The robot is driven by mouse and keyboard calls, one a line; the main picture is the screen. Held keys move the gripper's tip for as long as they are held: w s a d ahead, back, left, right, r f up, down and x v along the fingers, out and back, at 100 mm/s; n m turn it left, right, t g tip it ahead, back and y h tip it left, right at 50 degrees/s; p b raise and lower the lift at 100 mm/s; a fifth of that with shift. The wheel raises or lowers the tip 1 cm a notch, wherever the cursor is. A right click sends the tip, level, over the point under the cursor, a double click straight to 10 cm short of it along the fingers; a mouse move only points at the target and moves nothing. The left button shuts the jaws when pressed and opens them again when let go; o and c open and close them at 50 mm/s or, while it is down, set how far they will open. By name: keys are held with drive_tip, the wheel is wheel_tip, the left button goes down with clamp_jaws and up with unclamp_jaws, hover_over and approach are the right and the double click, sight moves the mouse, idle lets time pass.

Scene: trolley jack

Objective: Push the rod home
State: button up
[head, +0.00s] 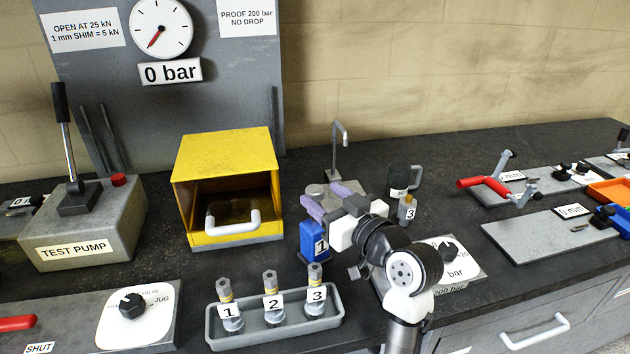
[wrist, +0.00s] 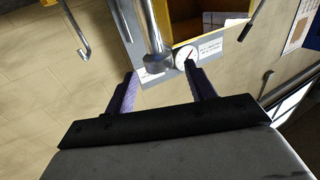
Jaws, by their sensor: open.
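My gripper (head: 329,200) has purple fingers set apart, above the bench beside the blue block marked 1 (head: 313,241). Its fingers also show in the wrist view (wrist: 163,90), with nothing clasped between them. A bright metal rod (wrist: 150,28) with a wider, collar-like end lies beyond the fingertips in the wrist view. I cannot tell its distance or whether it is the task's rod. A grey hooked bar (head: 334,150) stands behind my gripper; a hook (wrist: 72,28) shows at upper left in the wrist view. My gripper partly hides the grey part below the bar.
A yellow open-fronted box (head: 222,152) stands left of my gripper. A grey tray (head: 275,336) with three numbered cartridges lies in front.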

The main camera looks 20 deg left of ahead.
sight(321, 194)
drive_tip(key=shift+p+x, duration=0.45)
drive_tip(key=shift+x, duration=1.45)
